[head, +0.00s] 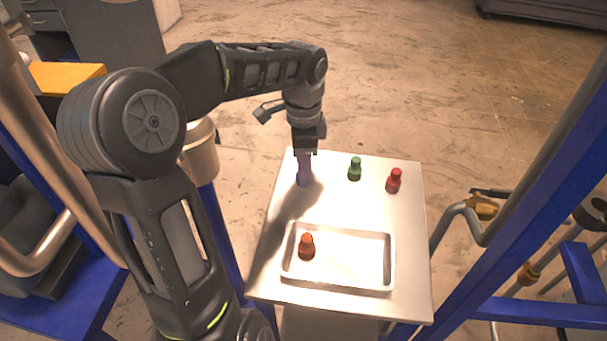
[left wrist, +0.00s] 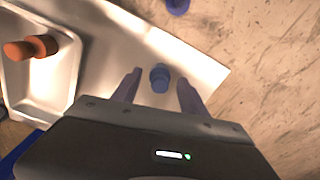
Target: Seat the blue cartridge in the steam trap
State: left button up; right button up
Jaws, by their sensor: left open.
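The blue cartridge (left wrist: 160,78) shows in the left wrist view between the two fingers of my left gripper (left wrist: 158,90). The fingers are open, with a gap on each side of it. In the head view, my left gripper (head: 304,172) points down over the back left corner of the white table, and its fingers largely hide the cartridge. I cannot tell how far down the fingers reach around it. I cannot make out the steam trap for certain. My right gripper is not in view.
A green cartridge (head: 354,169) and a red one (head: 394,181) stand on the white table (head: 410,235) to the right. A white tray (head: 340,285) holds an orange cartridge (head: 306,246). Piping with a brass fitting (head: 484,208) and blue frame posts (head: 530,165) stand at the right.

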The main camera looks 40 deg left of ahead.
pick_arm(q)
jog(key=shift+c, duration=0.2)
dwell(0.4)
jog(key=shift+s, duration=0.1)
grip_shut()
dwell(0.5)
